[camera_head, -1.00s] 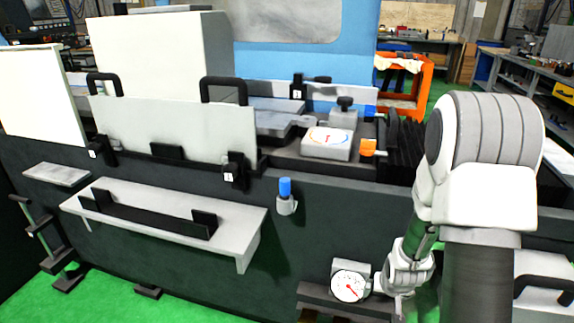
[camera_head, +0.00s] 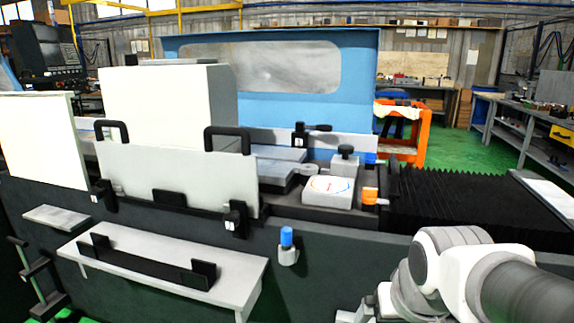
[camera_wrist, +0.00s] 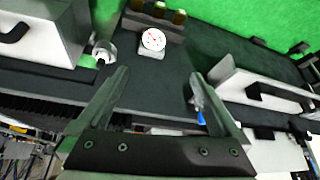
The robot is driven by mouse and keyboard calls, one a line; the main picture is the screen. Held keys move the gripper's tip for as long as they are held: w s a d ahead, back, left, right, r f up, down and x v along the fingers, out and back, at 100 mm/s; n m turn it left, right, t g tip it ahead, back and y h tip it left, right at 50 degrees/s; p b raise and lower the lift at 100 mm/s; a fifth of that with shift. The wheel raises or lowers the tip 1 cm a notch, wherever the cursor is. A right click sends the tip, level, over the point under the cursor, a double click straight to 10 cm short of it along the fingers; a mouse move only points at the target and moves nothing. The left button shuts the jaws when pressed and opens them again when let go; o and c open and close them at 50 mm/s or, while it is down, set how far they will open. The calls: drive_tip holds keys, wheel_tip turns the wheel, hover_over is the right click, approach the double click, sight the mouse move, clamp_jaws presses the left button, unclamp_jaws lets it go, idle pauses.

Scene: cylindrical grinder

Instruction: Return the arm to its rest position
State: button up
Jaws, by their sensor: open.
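My gripper (camera_wrist: 158,74) shows in the wrist view with its two fingers spread wide and nothing between them. Dark machine front lies beyond the fingertips. My arm (camera_head: 440,275) is folded low at the lower right of the head view, in front of the machine. The gripper's fingers are not clearly seen in the head view, where the bottom edge cuts the arm off.
The grinder carries a grey guard plate (camera_head: 175,172) with black handles. A white shelf (camera_head: 225,292) juts from its front. A blue-capped knob (camera_head: 287,240) sticks out nearby. A dial gauge (camera_wrist: 153,40) shows past my fingertips. Green floor lies beyond.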

drive_tip(key=s+a+r, duration=0.2)
drive_tip(key=s+r, duration=0.2)
drive_tip(key=s, duration=0.3)
wheel_tip(320, 180, up, 18)
drive_tip(key=p, duration=1.9)
drive_tip(key=shift+w+n, duration=0.15)
drive_tip(key=shift+n, duration=0.15)
drive_tip(key=shift+d, duration=0.2)
